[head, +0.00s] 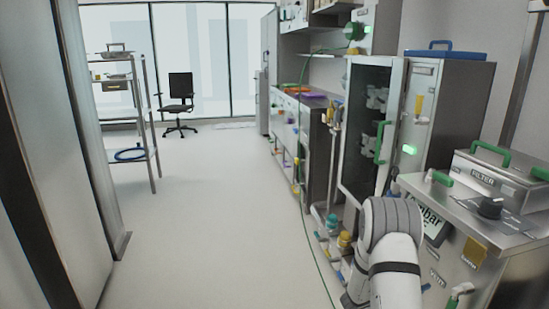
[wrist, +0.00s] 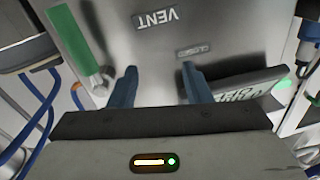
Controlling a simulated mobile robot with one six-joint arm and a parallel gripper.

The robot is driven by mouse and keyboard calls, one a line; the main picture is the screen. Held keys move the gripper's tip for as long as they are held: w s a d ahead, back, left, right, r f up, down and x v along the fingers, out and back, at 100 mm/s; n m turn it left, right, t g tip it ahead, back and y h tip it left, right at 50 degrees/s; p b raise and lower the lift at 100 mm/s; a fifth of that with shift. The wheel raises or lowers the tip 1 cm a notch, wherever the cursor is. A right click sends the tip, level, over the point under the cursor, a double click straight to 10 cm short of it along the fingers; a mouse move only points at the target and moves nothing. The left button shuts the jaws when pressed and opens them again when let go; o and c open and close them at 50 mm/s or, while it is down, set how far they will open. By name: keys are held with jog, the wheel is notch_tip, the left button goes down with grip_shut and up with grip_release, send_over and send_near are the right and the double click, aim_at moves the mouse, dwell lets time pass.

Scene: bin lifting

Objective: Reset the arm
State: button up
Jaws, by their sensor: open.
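My gripper (wrist: 160,82) is in the wrist view, with two blue-grey fingers apart and nothing between them. Beyond the fingers is a grey metal panel (wrist: 215,22) with a VENT label (wrist: 156,19) that appears upside down. A green handle (wrist: 75,42) is on the panel's left side. In the head view my white arm stands at the lower right, in front of the metal cabinet with the FILTER box (head: 497,180); my gripper is hidden there. No bin can be made out for certain.
A tall glass-door cabinet (head: 445,110) with a green handle stands at the right. Benches with bottles run along the right wall. A shelf rack (head: 151,120) stands at the left and an office chair (head: 180,95) at the back. The middle floor (head: 210,220) is clear, apart from a thin green hose.

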jog(key=w+a+r+n+t+y+p, duration=0.3)
jog(key=a+r+y, duration=0.25)
jog(key=r, duration=0.25)
jog(key=w+a+r+n+t+y+p, duration=0.2)
jog(key=w+a+r+t+y+p, duration=0.15)
jog(key=a+r, duration=0.35)
jog(key=s+a+r+n+y+p, duration=0.4)
jog(key=a+r+y+p, duration=0.15)
jog(key=a+r, duration=0.45)
jog(key=s+a+r+n+g+y+p, duration=0.4)
jog(key=s+a+r, duration=0.35)
jog(key=s, duration=0.25)
jog(key=s+r+n+g+p, duration=0.1)
jog(key=s+r+g+p, duration=0.1)
jog(key=s, duration=0.7)
jog(key=s+r+n+g+p, duration=0.2)
jog(key=s+r+p, duration=0.1)
jog(key=s, duration=0.6)
jog(key=shift+s+r+n+g, duration=0.3)
jog(key=shift+s+r+g, duration=0.1)
jog(key=shift+r, duration=0.3)
jog(key=shift+h, duration=0.25)
jog(key=shift+c, duration=0.2)
jog(key=shift+c, duration=0.6)
